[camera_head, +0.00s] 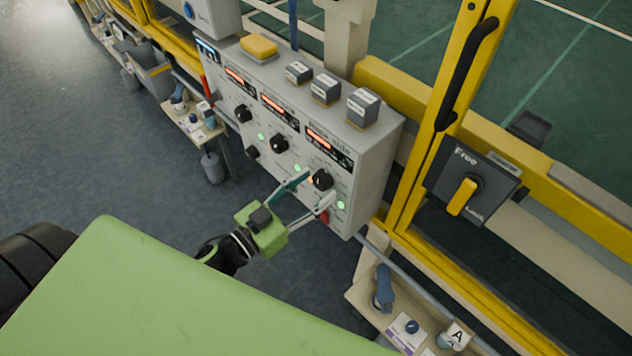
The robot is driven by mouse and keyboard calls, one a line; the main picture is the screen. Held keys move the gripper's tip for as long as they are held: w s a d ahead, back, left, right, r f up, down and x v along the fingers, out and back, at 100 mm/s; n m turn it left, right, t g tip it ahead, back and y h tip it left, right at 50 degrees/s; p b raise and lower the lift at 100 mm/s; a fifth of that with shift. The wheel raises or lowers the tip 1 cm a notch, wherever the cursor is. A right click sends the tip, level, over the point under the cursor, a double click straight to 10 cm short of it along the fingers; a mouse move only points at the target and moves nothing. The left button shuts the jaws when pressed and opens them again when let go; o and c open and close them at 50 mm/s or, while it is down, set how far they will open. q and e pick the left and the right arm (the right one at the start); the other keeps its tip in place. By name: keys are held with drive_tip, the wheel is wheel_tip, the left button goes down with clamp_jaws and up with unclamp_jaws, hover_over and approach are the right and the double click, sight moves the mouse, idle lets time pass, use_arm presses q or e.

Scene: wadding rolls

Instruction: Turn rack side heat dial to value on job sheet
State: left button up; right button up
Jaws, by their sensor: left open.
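The rack side heat dial (321,180) is a black knob on the right part of the grey control panel (372,150), under a lit red display (319,140) labelled "Rack side". My left gripper (316,186) is open, with its two fingers reaching up to this dial, one at its left and one below it. I cannot tell whether they touch it. The display's digits are too small to read. A job sheet cannot be made out for certain. My right gripper is not in view.
A yellow frame (431,130) with a Free/Lock switch (465,194) is at right. Small shelves (385,316) stand below and left.

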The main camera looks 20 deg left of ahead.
use_arm(q)
drive_tip(key=shift+w+d, duration=0.25)
drive_tip(key=shift+w, duration=0.35)
drive_tip(key=c, duration=1.1)
drive_tip(key=shift+c, duration=0.2)
drive_tip(key=shift+m, duration=0.3)
drive_tip(key=m+p, duration=0.1)
drive_tip(key=m, duration=0.1)
drive_tip(key=shift+r+m, duration=0.1)
drive_tip(key=shift+m, duration=0.2)
drive_tip(key=shift+a+m, duration=0.1)
drive_tip(key=shift+m, duration=1.7)
